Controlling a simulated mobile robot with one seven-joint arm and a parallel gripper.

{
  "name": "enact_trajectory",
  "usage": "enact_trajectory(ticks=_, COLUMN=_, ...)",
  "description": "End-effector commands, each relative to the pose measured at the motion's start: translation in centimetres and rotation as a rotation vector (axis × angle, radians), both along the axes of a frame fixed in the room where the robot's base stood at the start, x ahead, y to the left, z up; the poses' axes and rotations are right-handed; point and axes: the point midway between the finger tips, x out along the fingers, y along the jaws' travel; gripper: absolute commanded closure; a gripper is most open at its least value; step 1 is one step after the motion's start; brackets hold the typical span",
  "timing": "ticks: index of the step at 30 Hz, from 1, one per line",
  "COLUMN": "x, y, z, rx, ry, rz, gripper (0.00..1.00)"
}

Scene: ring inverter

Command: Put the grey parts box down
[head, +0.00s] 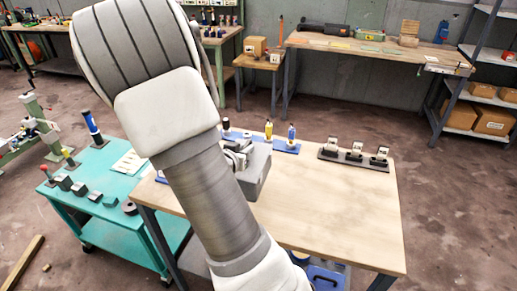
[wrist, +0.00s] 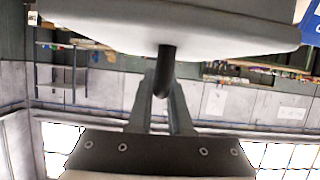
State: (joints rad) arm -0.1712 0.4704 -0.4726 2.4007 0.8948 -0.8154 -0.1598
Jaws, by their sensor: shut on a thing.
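In the wrist view, my gripper (wrist: 162,95) has its two fingers closed about a dark round bar (wrist: 165,62). The bar meets a broad pale grey body, which I take to be the grey parts box (wrist: 180,30), filling the top of that view. Its contents and far side are hidden. A grey, block-like thing (head: 257,176) shows just right of my arm, over the wooden workbench (head: 335,205). I cannot tell whether it is the box, or whether it touches the top.
The right and front of the workbench top are bare. A blue strip with bottles (head: 270,143) and a dark rack with several pieces (head: 354,158) line its back edge. A teal cart (head: 100,215) with small parts stands left. A blue bin (head: 326,278) shows below the front edge.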

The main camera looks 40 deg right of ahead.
Motion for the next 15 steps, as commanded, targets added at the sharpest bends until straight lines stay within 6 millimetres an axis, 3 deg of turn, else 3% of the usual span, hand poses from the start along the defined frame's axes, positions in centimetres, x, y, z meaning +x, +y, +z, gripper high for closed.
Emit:
enact_trajectory(ticks=9, x=4.5, y=2.5, z=-2.8, rx=-0.005, ry=-0.004, rz=0.0, gripper=1.0)
enact_trajectory(ticks=15, x=5.8, y=3.2, z=-3.7, rx=-0.005, ry=-0.006, rz=-0.002, gripper=1.0)
